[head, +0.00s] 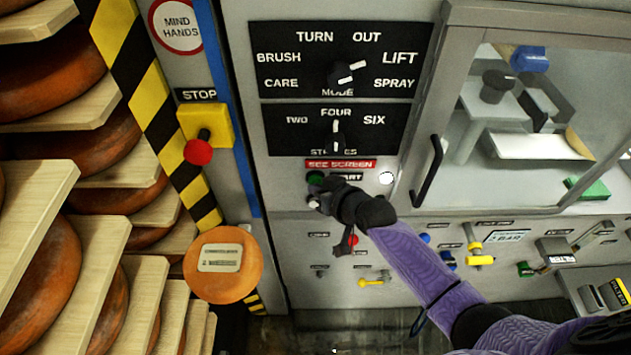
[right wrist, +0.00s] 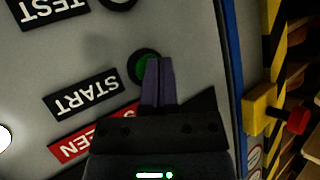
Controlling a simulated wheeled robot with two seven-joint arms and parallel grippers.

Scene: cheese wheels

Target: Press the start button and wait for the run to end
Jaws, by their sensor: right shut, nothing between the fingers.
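The green start button (head: 315,178) sits on the grey panel left of the START label (head: 348,177), which my arm partly covers. My right gripper (head: 314,200) is in front of the panel at the button's lower edge. In the right wrist view its two fingers (right wrist: 158,62) are together and empty. They overlap the right part of the green button (right wrist: 142,66). I cannot tell whether the tips touch it. A red SEE SCREEN label (head: 340,163) is above START. My left gripper is not in view.
A red-knobbed stop control (head: 198,150) on a yellow box stands left. The mode knob (head: 343,73) points toward LIFT, the strokes knob (head: 336,135) toward FOUR. A round white lamp (head: 387,178) is right of START. A handled glass door (head: 427,170) and cheese shelves (head: 80,255) flank the panel.

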